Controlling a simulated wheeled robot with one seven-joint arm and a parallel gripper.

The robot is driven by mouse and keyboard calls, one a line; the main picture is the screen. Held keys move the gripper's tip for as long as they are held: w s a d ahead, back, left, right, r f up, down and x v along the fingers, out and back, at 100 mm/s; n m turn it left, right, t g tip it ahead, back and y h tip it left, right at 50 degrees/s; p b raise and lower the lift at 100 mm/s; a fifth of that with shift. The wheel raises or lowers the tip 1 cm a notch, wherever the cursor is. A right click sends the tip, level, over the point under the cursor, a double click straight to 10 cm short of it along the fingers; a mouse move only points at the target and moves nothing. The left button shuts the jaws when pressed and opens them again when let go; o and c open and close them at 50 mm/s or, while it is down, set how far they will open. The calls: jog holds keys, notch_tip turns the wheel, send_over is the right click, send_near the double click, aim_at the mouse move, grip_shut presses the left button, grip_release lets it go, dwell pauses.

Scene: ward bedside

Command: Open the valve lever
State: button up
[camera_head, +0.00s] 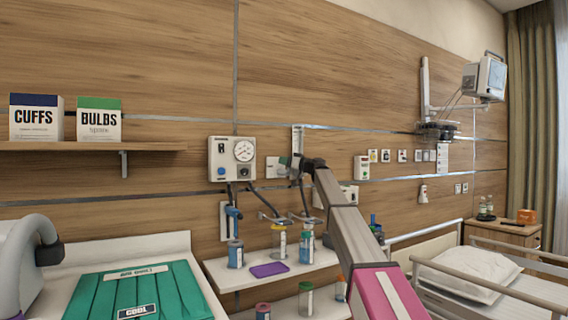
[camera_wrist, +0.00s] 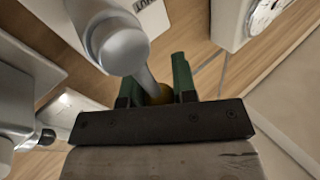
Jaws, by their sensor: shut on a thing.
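The valve lever shows in the wrist view as a slim grey bar (camera_wrist: 147,80) running down from a round silver valve body (camera_wrist: 118,42), with a yellow-brown part at its lower end. My gripper (camera_wrist: 155,76) has its two green fingers on either side of this bar and is shut on it. The fingers hide part of the lever. In the head view my gripper (camera_head: 292,163) is at the wall, in front of a pale upright plate (camera_head: 297,141). The lever itself is too small and covered to make out there.
A white gauge unit (camera_head: 232,159) is on the wall just left of my gripper. Below it, a white shelf (camera_head: 240,278) holds several jars and a purple tray (camera_head: 269,269). A bed with a pillow (camera_head: 472,274) stands at the right. A teal pack (camera_head: 140,292) lies at the lower left.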

jog(key=o, duration=0.9)
jog(key=v, duration=1)
jog(key=shift+s+d, duration=0.15)
jog(key=shift+d, duration=0.2)
jog(key=shift+f, duration=0.1)
